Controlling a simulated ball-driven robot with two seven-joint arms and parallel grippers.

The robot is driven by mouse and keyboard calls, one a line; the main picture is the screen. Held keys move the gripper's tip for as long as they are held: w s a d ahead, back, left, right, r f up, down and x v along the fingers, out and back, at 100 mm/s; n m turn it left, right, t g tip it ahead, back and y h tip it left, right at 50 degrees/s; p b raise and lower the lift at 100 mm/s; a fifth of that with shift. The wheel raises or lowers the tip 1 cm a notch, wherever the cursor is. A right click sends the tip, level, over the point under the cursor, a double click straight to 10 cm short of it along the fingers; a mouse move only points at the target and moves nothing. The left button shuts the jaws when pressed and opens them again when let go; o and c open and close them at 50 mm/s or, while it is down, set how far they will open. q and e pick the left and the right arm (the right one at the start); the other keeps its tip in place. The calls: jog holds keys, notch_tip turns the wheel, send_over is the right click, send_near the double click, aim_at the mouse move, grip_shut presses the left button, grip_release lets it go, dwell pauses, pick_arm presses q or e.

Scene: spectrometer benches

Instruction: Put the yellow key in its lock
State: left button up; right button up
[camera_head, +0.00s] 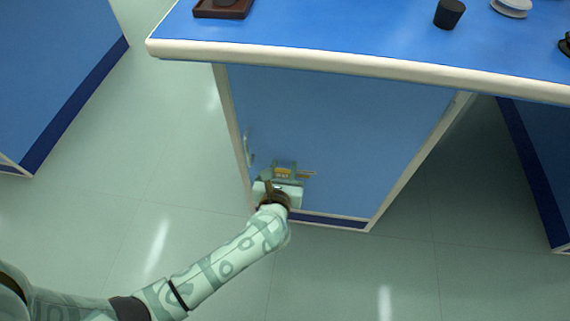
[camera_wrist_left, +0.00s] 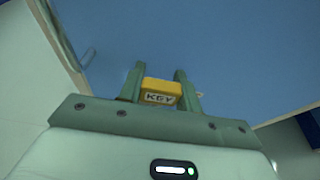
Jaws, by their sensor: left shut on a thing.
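The yellow key (camera_wrist_left: 161,87) is a small yellow block with a label reading "KEY", seen in the left wrist view between the two green fingers of my left gripper (camera_wrist_left: 160,90). My left gripper is shut on it. In the head view the gripper (camera_head: 284,174) is low in front of the blue bench panel, and the yellow of the key (camera_head: 283,173) shows between its fingers. A thin pale piece sticks out to the right of the fingers. I cannot make out a lock in either view. My right gripper is not in view.
The blue bench top (camera_head: 330,30) with its white rim is above the gripper. A dark tray (camera_head: 222,12), a black stopper (camera_head: 449,14) and a white round object (camera_head: 511,7) are on it. A small handle-like piece (camera_wrist_left: 88,56) is on the panel at left. The floor is clear.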

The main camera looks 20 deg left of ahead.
pick_arm(q)
jog(key=shift+f, duration=0.25)
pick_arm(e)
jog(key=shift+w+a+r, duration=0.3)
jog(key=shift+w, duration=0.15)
pick_arm(q)
jog(key=shift+f, duration=1.95)
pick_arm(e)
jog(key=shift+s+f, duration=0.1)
pick_arm(q)
jog(key=shift+f, duration=0.4)
jog(key=o, duration=0.7)
jog(key=shift+s, duration=0.15)
